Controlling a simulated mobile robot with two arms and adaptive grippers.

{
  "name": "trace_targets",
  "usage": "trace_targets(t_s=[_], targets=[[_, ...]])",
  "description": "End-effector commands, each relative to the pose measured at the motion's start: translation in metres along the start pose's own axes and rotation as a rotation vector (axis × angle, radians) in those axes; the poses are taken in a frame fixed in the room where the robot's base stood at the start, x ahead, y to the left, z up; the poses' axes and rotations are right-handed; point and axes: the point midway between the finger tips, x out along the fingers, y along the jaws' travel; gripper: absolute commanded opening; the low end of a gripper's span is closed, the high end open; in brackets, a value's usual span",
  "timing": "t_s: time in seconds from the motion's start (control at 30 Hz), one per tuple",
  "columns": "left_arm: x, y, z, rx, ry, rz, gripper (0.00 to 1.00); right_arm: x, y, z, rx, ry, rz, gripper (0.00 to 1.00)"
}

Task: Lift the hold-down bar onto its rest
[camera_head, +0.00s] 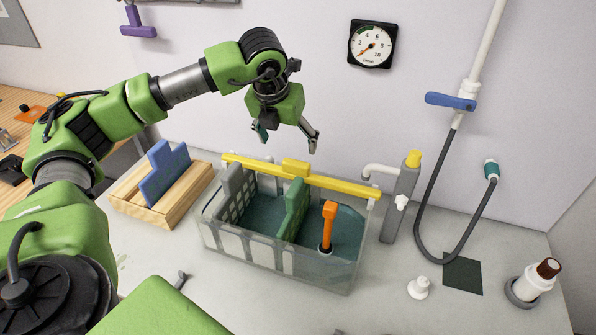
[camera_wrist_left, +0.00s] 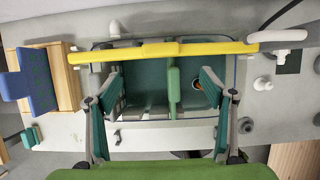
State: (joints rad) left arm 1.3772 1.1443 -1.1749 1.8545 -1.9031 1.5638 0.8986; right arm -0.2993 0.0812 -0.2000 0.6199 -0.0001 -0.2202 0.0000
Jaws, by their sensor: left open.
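The hold-down bar is the long yellow bar (camera_head: 335,185) with a raised block at its middle. It lies across the back rim of a clear tank (camera_head: 215,232). The wrist view shows the yellow bar (camera_wrist_left: 110,54) across the upper middle, with the tank's green divider (camera_wrist_left: 174,92) below it. My left gripper (camera_head: 288,142) is open and empty above the bar, apart from it, its fingers pointing down. In the wrist view the open fingers (camera_wrist_left: 160,88) frame the tank. I cannot tell which part is the bar's rest. My right gripper is not in view.
Inside the tank stand a grey rack (camera_head: 232,183), a green divider (camera_head: 296,205) and an orange-handled tool (camera_head: 329,215). A grey post with a yellow top (camera_head: 404,185) stands at right. A wooden block with a blue piece (camera_head: 165,172) sits at left.

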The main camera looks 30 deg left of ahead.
Motion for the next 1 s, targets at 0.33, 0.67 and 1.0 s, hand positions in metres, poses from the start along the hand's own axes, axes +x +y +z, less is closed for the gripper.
trace_targets(t_s=[0.33, 0.67, 1.0], targets=[[0.062, -0.002, 0.000, 0.004, 0.004, -0.003, 0.75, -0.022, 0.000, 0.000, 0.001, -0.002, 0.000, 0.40], [0.088, -0.002, 0.006, 0.005, 0.005, -0.003, 0.75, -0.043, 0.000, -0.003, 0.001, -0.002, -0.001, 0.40], [0.124, -0.002, 0.008, 0.006, 0.001, -0.006, 0.75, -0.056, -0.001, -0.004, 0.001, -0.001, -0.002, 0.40]])
